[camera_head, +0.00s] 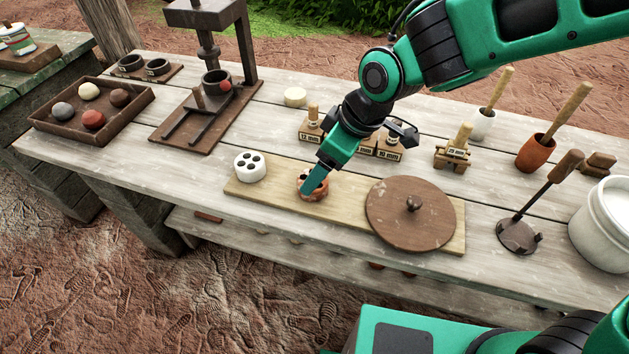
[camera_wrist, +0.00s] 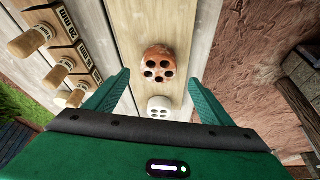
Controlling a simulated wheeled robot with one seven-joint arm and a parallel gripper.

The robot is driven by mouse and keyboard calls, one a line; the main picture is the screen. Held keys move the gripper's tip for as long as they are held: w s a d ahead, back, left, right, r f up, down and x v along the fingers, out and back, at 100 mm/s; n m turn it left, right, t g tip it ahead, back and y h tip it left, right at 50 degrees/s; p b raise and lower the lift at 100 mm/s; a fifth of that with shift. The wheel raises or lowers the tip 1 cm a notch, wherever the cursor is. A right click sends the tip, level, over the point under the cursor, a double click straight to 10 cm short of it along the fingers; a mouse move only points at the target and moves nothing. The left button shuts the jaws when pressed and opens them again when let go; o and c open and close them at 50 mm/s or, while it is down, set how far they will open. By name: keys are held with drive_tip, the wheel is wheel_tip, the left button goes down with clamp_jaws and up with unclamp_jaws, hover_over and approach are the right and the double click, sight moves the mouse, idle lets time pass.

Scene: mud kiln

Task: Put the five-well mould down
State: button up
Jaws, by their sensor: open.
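The five-well mould looks like a round terracotta-coloured block (camera_head: 318,194) with several dark wells in its top. It rests on a pale board (camera_head: 258,194) on the bench, and in the wrist view it (camera_wrist: 159,54) stands upright with wells facing up. My gripper (camera_head: 314,181) is open directly over it, with one finger partly hiding it in the head view. In the wrist view my gripper's fingers (camera_wrist: 158,75) stand apart on either side of the mould, with visible gaps. A white round block with wells (camera_head: 250,167) stands on the board's left end; it also shows in the wrist view (camera_wrist: 159,106).
A round brown lid (camera_head: 411,215) covers the board's right part. Wooden stamps (camera_head: 389,148) stand behind the board. A dark press (camera_head: 206,115) and a tray of clay balls (camera_head: 91,110) are at left, a white bucket (camera_head: 603,222) at right.

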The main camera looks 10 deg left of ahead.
drive_tip(key=shift+d+x, duration=0.1)
drive_tip(key=shift+x, duration=1.3)
drive_tip(key=shift+d+x, duration=0.15)
drive_tip(key=shift+x, duration=1.25)
drive_tip(key=shift+w, duration=0.1)
drive_tip(key=c, duration=1.3)
drive_tip(key=shift+c, duration=0.5)
drive_tip(key=shift+r, duration=0.15)
